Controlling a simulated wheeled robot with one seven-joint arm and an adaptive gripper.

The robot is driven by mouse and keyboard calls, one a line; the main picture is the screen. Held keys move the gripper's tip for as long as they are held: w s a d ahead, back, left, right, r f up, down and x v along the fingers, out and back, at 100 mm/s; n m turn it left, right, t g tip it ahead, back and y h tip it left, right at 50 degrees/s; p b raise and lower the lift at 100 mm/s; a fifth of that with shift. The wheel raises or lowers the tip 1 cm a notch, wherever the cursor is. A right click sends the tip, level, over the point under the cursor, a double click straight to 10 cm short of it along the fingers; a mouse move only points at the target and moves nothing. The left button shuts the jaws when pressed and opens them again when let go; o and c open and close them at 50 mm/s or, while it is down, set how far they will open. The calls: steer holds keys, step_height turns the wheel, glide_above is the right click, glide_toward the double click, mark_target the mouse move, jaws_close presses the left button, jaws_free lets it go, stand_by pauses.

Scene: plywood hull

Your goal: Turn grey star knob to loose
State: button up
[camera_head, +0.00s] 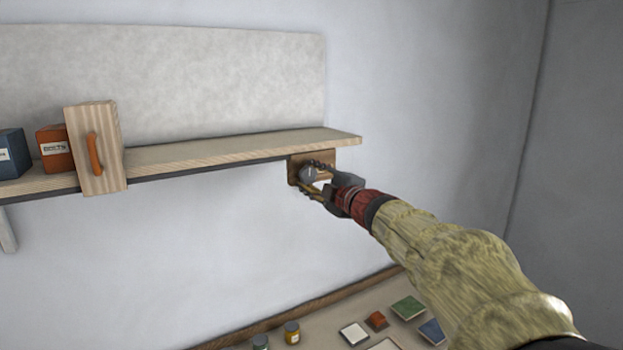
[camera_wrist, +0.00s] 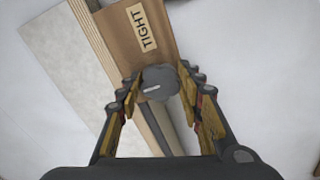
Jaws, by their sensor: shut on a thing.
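The grey star knob (camera_head: 307,174) sits on a brown wooden block (camera_head: 328,158) under the right end of the shelf. In the wrist view the knob (camera_wrist: 158,81) has a pale line on its face, slanting slightly up to the right. A label (camera_wrist: 142,27) reading TIGHT is on the block beyond the knob. No loose label can be seen. My gripper (camera_head: 312,177) reaches in from the right, with its fingers on both sides of the knob. In the wrist view my gripper (camera_wrist: 160,88) is shut on the knob.
The wooden shelf (camera_head: 240,150) runs left just above my gripper. It carries an orange box (camera_head: 52,148), a blue box (camera_head: 12,154) and a wooden panel with an orange handle (camera_head: 95,155). Jars and small coloured items lie on a lower surface (camera_head: 320,327). The wall at right is bare.

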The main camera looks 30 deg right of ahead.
steer(key=o, duration=0.8)
steer(key=s, duration=1.2)
steer(key=shift+d, duration=0.15)
